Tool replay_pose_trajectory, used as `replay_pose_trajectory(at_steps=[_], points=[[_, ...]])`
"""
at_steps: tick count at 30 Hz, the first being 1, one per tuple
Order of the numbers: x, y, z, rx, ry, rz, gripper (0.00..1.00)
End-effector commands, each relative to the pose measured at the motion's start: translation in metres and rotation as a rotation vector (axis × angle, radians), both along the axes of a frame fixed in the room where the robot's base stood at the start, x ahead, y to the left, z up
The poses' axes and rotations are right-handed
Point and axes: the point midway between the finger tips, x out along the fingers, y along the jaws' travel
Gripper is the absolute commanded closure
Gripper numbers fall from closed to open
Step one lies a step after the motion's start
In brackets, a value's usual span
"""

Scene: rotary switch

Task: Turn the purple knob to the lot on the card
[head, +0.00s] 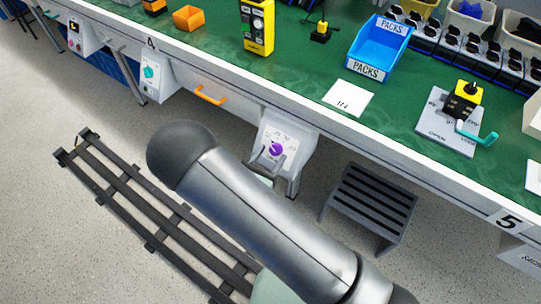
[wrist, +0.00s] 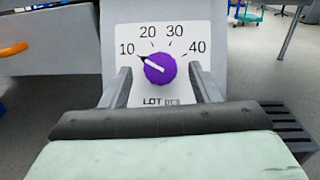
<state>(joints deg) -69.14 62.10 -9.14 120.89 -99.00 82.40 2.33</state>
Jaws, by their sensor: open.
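The purple knob (wrist: 160,68) sits on a white dial plate marked 10, 20, 30 and 40, with LOT printed below. Its white pointer aims up and left, at the 10. The knob also shows in the head view (head: 277,149), on a panel under the bench edge. My gripper (wrist: 162,76) is open, with one finger on each side of the knob in the wrist view; I cannot tell whether they touch it. A white card (head: 348,98) lies on the green bench top, with a few short dark strokes too small to read surely.
A blue PACKS bin (head: 379,48) stands behind the card. An orange drawer handle (head: 210,96) and a teal knob (head: 150,72) are left along the bench front. A dark slatted step stool (head: 370,205) stands on the floor to the right.

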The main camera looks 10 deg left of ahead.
Motion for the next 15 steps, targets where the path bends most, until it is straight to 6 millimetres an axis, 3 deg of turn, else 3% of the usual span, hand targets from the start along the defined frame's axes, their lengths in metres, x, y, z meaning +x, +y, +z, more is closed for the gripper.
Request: replay_pose_trajectory(at_steps=[10, 11, 15], points=[[0.0047, -0.0017, 0.0001, -0.001, 0.000, -0.001, 0.44], [0.0047, -0.0017, 0.0001, -0.001, 0.000, -0.001, 0.49], [0.0045, -0.0017, 0.0001, -0.001, 0.000, -0.001, 0.88]])
